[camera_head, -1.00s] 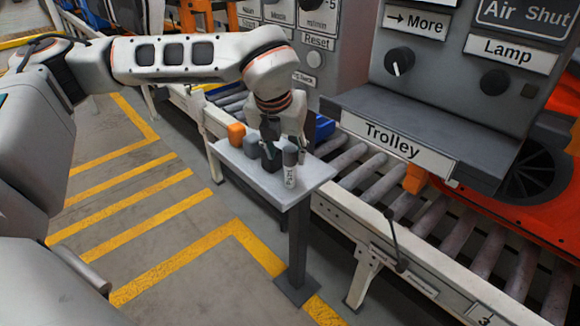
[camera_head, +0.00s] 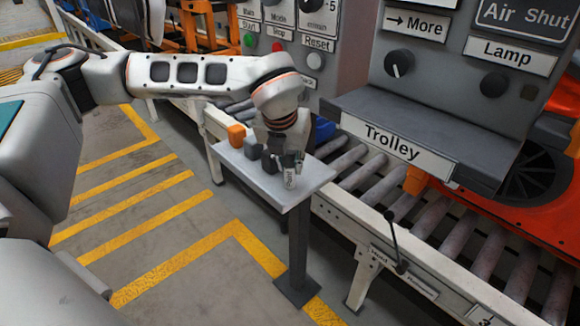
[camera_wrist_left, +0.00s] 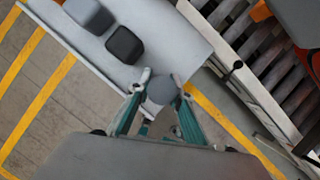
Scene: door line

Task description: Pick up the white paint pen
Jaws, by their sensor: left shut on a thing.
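The white paint pen (camera_head: 290,179) stands upright at the near right part of the small grey table (camera_head: 262,187). In the head view its upper part is hidden by my left gripper (camera_head: 289,161), which has come down over it from above. In the left wrist view the pen's round grey top (camera_wrist_left: 162,91) sits between the two fingertips of my left gripper (camera_wrist_left: 163,84), and they are shut on it. I see no clear gap under the pen in the head view. My right gripper is in neither view.
An orange item (camera_head: 236,134), a grey one (camera_head: 252,150) and a dark one (camera_head: 268,161) stand in a row left of the pen. A roller conveyor (camera_head: 400,215) runs behind the table. The Trolley panel (camera_head: 395,143) juts out at right. Striped floor is open at left.

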